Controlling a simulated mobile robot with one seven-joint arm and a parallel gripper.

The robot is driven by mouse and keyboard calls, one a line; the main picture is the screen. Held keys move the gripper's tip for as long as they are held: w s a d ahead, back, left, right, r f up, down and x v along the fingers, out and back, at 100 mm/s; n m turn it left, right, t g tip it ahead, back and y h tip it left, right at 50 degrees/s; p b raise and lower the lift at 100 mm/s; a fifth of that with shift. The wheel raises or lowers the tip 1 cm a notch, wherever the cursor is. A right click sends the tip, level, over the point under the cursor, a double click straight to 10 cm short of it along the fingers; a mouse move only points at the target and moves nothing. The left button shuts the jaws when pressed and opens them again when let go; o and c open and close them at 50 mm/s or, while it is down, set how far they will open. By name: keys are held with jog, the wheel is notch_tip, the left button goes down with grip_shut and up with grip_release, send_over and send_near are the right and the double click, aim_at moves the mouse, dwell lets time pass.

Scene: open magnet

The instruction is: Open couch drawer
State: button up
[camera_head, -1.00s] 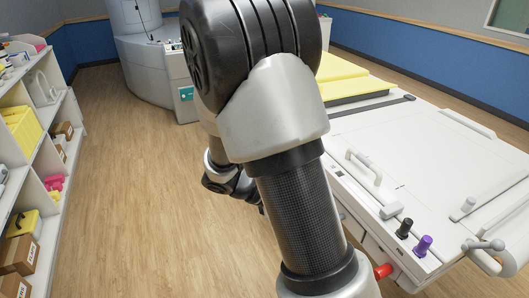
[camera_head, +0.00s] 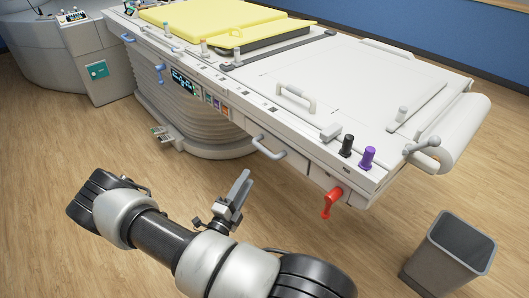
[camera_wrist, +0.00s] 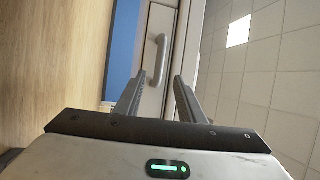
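The couch drawer (camera_head: 291,160) is a white front panel in the couch's near side, and it looks flush with that side. Its pale curved handle (camera_head: 267,147) sticks out from the panel. In the wrist view the handle (camera_wrist: 161,58) stands ahead, between the lines of my two fingers. My gripper (camera_head: 238,190) is in front of the couch, to the left of and lower in the picture than the handle, apart from it. In the wrist view my gripper (camera_wrist: 157,90) has its fingers spread with nothing between them.
A red lever (camera_head: 331,202) hangs from the couch's near corner. Black (camera_head: 347,146) and purple (camera_head: 367,158) knobs and a white rail handle (camera_head: 295,98) sit on top. A grey bin (camera_head: 450,252) stands on the floor at the right. Open floor lies before the couch.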

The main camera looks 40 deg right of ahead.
aim_at(264, 150)
jog(key=b+x, duration=0.1)
jog(key=x, duration=1.3)
jog(key=shift+d+r+b, duration=0.15)
jog(key=shift+d+b, duration=0.15)
jog(key=shift+b, duration=0.05)
grip_shut()
